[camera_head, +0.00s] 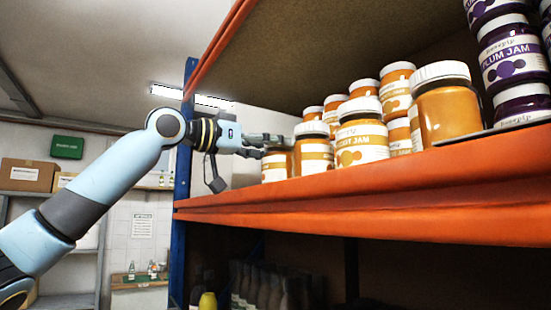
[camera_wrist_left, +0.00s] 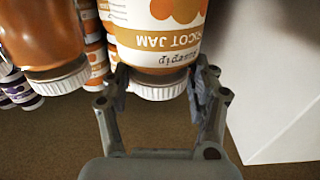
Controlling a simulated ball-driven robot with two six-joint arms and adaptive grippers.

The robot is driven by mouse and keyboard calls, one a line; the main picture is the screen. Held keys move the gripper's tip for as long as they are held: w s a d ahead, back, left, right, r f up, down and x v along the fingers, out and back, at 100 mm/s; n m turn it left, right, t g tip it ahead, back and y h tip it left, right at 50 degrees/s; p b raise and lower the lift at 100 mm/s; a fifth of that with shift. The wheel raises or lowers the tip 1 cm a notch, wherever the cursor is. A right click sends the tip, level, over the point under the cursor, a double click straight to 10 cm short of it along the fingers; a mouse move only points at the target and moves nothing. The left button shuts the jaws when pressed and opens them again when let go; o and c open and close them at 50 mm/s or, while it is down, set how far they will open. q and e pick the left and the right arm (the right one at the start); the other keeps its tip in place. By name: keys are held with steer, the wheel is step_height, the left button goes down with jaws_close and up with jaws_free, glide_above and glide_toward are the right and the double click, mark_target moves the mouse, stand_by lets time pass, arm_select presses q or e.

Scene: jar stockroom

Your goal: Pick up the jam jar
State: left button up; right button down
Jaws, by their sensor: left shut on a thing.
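An apricot jam jar (camera_head: 275,170) with orange contents and a white label is at the left end of the jar group on the shelf. In the left wrist view the jar (camera_wrist_left: 158,45) appears upside down, its white lid toward my gripper. My left gripper (camera_head: 272,142) reaches in from the left at the height of its top. The left gripper (camera_wrist_left: 160,88) is shut on the jar, one finger on each side near the lid. The shelf beam hides the jar's base, so I cannot tell whether it touches the shelf. My right gripper is not in view.
Several other apricot jars (camera_head: 444,105) stand close to the right of the held jar. Plum jam jars (camera_head: 511,55) are stacked at the far right. An orange beam (camera_head: 380,192) edges the shelf, and a blue post (camera_head: 182,165) stands at its left.

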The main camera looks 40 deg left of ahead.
arm_select(q)
step_height(320, 180, up, 10)
steer(key=shift+f+p, duration=0.1)
steer(key=shift+p, duration=0.4)
jaws_close()
